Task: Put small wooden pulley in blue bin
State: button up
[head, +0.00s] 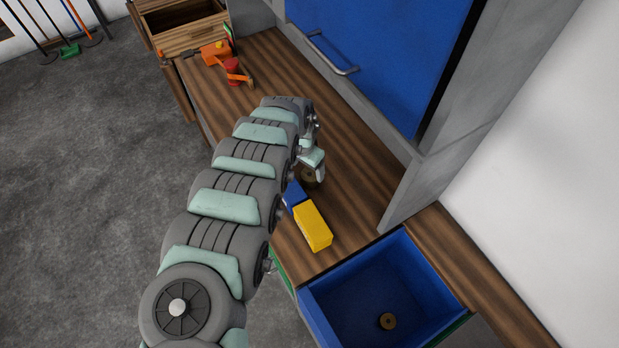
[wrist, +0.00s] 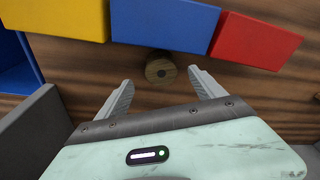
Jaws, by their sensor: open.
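A wooden pulley (head: 310,178) with a dark centre hole stands on the wooden counter, partly hidden by my gripper in the head view. In the wrist view this pulley (wrist: 161,69) is just ahead of and between my fingertips. My gripper (wrist: 161,80) is open and empty, its fingers spread on both sides of the pulley's near space. My gripper (head: 313,160) shows only in part in the head view. The blue bin (head: 325,311) is at the lower right, open at the top. Another round wooden pulley (head: 388,321) lies on its floor.
A yellow block (head: 313,226) and a blue block (head: 293,195) lie in a row beside the pulley; a red block (wrist: 254,40) continues the row in the wrist view. Orange and red objects (head: 232,70) sit at the counter's far end. A blue cabinet (head: 385,55) overhangs the counter's right side.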

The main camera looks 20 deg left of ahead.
aim_at(309, 174)
jog(key=shift+w+f, duration=0.25)
jog(key=shift+f, duration=0.75)
jog(key=shift+w+d+f, duration=0.15)
jog(key=shift+w+f, duration=0.05)
jog(key=shift+f, duration=0.8)
jog(key=shift+w+f+b, duration=0.15)
jog(key=shift+f+b, duration=0.3)
jog(key=shift+f, duration=0.35)
jog(key=shift+w+f+b, duration=0.1)
jog(key=shift+f+b, duration=0.3)
jog(key=shift+f, duration=0.35)
jog(key=shift+c, duration=0.5)
jog(key=c, duration=1.6)
jog(key=shift+o, duration=0.2)
notch_tip(309, 174, up, 17)
jog(key=p, duration=0.2)
jog(key=s+a+r+n, duration=0.1)
jog(key=s+a+n, duration=0.1)
jog(key=a, duration=0.6)
jog(key=s+a+r+n, duration=0.1)
jog(key=s+a+n, duration=0.2)
jog(key=a, duration=0.6)
jog(key=s+a+r+n+y, duration=0.1)
jog(key=s+a+n, duration=0.2)
jog(key=a, duration=0.5)
jog(key=shift+a+r+n, duration=0.25)
jog(key=shift+a+n, duration=0.05)
jog(key=shift+a, duration=0.05)
